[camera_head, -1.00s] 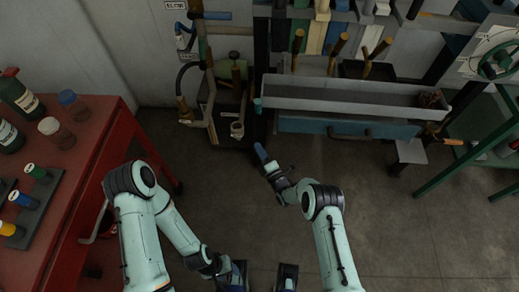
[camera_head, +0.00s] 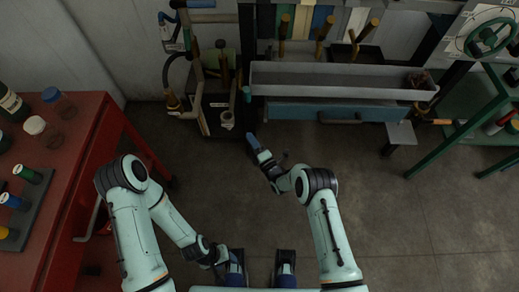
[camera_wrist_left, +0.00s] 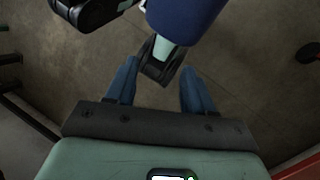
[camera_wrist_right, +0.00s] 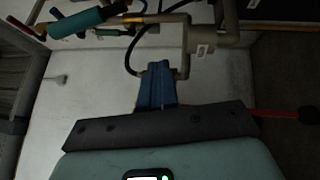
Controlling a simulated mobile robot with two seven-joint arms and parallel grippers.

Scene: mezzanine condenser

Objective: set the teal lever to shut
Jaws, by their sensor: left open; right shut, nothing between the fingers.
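The teal lever handle (camera_head: 247,93) is a small upright teal piece at the left end of the long grey trough in the head view. In the right wrist view a teal cylindrical handle (camera_wrist_right: 77,23) lies slanted at the upper left, apart from my fingers. My right gripper (camera_head: 252,142) is shut and empty, below the teal handle in the head view; its blue fingers show together in the right wrist view (camera_wrist_right: 157,85). My left gripper (camera_head: 226,257) hangs low near my base, open and empty over the floor; its blue fingers stand apart in the left wrist view (camera_wrist_left: 158,88).
The grey trough (camera_head: 320,80) runs above a blue drawer front (camera_head: 300,113). Pipes and a dark stand (camera_head: 215,115) are left of the lever. A red table (camera_head: 60,190) with bottles is at left, a green frame (camera_head: 450,145) at right. Floor between is clear.

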